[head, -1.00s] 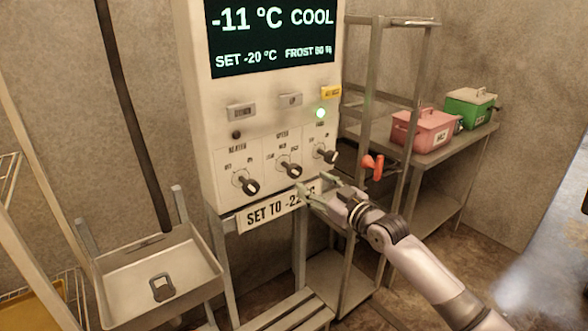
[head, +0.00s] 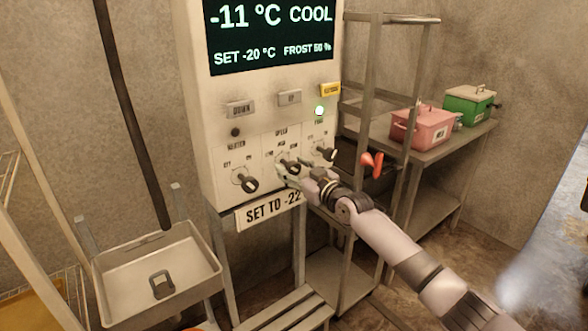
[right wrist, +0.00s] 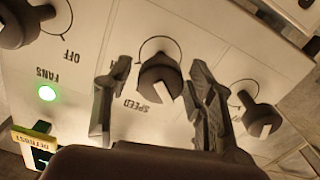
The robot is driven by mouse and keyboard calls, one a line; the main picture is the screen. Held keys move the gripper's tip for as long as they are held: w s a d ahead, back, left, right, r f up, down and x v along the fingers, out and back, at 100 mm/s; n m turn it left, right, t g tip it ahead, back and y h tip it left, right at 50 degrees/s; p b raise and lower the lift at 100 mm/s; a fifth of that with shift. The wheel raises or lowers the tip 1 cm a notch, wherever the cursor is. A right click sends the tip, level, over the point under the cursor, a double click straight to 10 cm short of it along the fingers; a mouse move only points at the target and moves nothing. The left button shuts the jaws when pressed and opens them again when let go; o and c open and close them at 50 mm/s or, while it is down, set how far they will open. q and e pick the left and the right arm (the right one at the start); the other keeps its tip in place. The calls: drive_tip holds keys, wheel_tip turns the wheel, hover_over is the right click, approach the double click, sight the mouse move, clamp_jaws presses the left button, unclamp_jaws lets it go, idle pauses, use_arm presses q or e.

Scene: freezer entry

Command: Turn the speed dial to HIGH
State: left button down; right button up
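The speed dial (head: 289,164) is the black middle knob of three on the white control panel (head: 215,120). In the right wrist view, the speed dial (right wrist: 158,78) sits above the word SPEED, which reads upside down. My right gripper (head: 286,174) is at the panel in front of this dial and partly covers it. In the right wrist view, the fingers of my right gripper (right wrist: 155,98) are open, one on each side of the dial, with gaps showing. The dial's setting is too small to read. My left gripper is not in view.
The heater dial (head: 246,181) is to the left and the fans dial (head: 324,152) to the right, both close by. The display (head: 270,38) reads -11 °C COOL. A sign (head: 268,210) hangs below the panel. A metal rack (head: 400,150) stands to the right.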

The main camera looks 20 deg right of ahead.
drive_tip(key=c, duration=1)
drive_tip(key=m+b, duration=0.1)
drive_tip(key=m, duration=0.2)
drive_tip(key=shift+f+m, duration=0.1)
drive_tip(key=shift+m, duration=0.2)
drive_tip(key=m, duration=0.4)
drive_tip(key=shift+m, duration=0.3)
drive_tip(key=m, duration=0.5)
drive_tip(key=shift+d+p, duration=0.1)
drive_tip(key=shift+p, duration=0.2)
drive_tip(key=m+p, duration=0.2)
drive_tip(key=m, duration=0.4)
drive_tip(key=shift+m, duration=0.5)
drive_tip(key=o, duration=1.2)
